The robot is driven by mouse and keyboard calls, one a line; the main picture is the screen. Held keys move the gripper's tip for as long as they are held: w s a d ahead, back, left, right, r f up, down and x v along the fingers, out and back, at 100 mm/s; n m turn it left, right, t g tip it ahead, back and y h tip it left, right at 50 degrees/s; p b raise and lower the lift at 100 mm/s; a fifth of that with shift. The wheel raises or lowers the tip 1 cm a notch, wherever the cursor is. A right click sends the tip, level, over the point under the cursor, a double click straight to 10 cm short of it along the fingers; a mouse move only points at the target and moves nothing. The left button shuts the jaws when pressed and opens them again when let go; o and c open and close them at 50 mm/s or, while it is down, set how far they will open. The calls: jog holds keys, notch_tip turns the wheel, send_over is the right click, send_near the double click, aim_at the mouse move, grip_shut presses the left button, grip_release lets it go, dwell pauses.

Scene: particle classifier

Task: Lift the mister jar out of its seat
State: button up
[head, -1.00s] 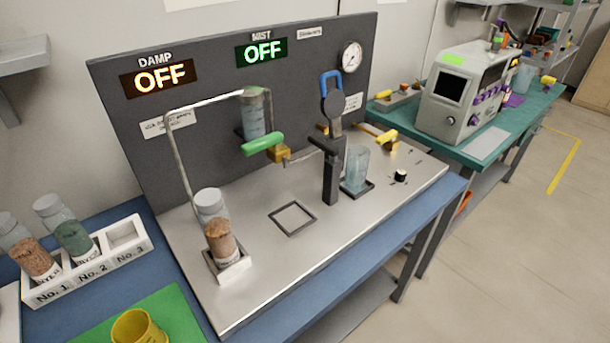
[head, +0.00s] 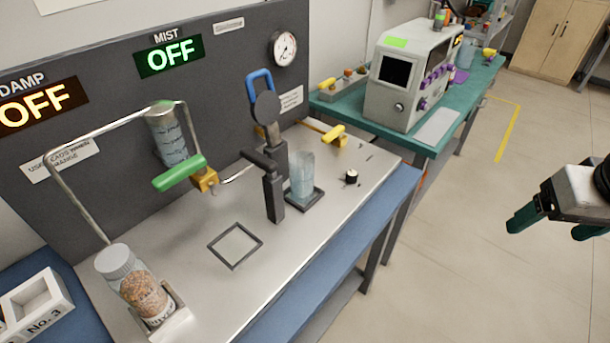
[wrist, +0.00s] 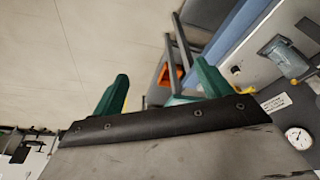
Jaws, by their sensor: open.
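A clear bluish jar (head: 302,176), which I take to be the mister jar, stands upright in a dark square seat (head: 316,200) on the steel bench top. It also shows in the wrist view at the upper right (wrist: 285,54). My gripper (head: 556,225) has green fingers and is at the right edge of the head view, over the floor, well apart from the jar. In the wrist view my gripper (wrist: 160,88) has its fingers spread with nothing between them.
A black post with a lever (head: 272,185) stands just left of the jar. A lidded jar of brown grains (head: 135,283) stands at the front left. An empty square frame (head: 235,246) lies on the bench. Open floor (head: 470,260) is at right.

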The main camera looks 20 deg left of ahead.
jog(key=w+a+f+n+t+y, duration=0.1)
jog(key=w+a+f+n+t, duration=0.15)
jog(key=w+a, duration=0.6)
jog(key=n+t+y, duration=0.4)
jog(key=n+y, duration=0.1)
jog(key=y, duration=0.3)
send_near(307, 171)
jog(key=shift+g, duration=0.25)
jog(key=x, duration=0.5)
jog(key=shift+w+d+f, duration=0.15)
jog(key=shift+w, duration=0.4)
jog(key=shift+w+a+f, duration=0.1)
jog(key=shift+w+a, duration=0.05)
jog(key=shift+a, duration=0.2)
jog(key=x, duration=0.7)
jog(key=shift+a+f, duration=0.1)
jog(key=c, duration=1.1)
jog(key=shift+c, duration=0.5)
jog(key=shift+r, duration=0.25)
